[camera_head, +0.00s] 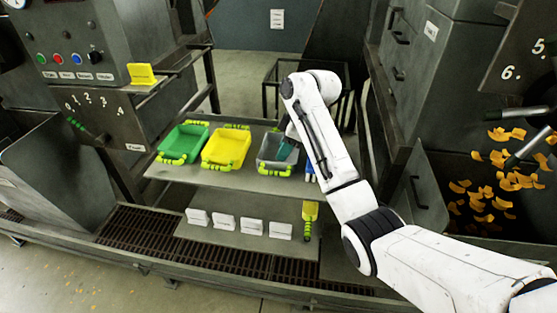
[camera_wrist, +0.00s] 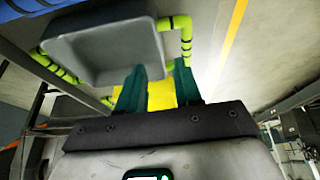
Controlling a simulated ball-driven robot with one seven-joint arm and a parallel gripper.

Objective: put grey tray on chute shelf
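In the wrist view the grey tray (camera_wrist: 98,42) is at the upper left, just beyond the fingertips. My gripper (camera_head: 289,151) is at the tray's right side, partly hidden behind my arm. In the wrist view my gripper (camera_wrist: 158,72) has its two teal fingers apart, with nothing clearly held between them. A tray handle is close to the right fingertip; I cannot tell whether they touch. I cannot tell which surface is the chute shelf.
A yellow tray (camera_head: 226,148) and a green tray (camera_head: 184,140) stand left of the grey one. White cards (camera_head: 240,225) and a yellow-handled tool (camera_head: 309,212) are on the lower level. Dark cabinets (camera_head: 425,105) stand at right, and a control panel (camera_head: 80,55) is at left.

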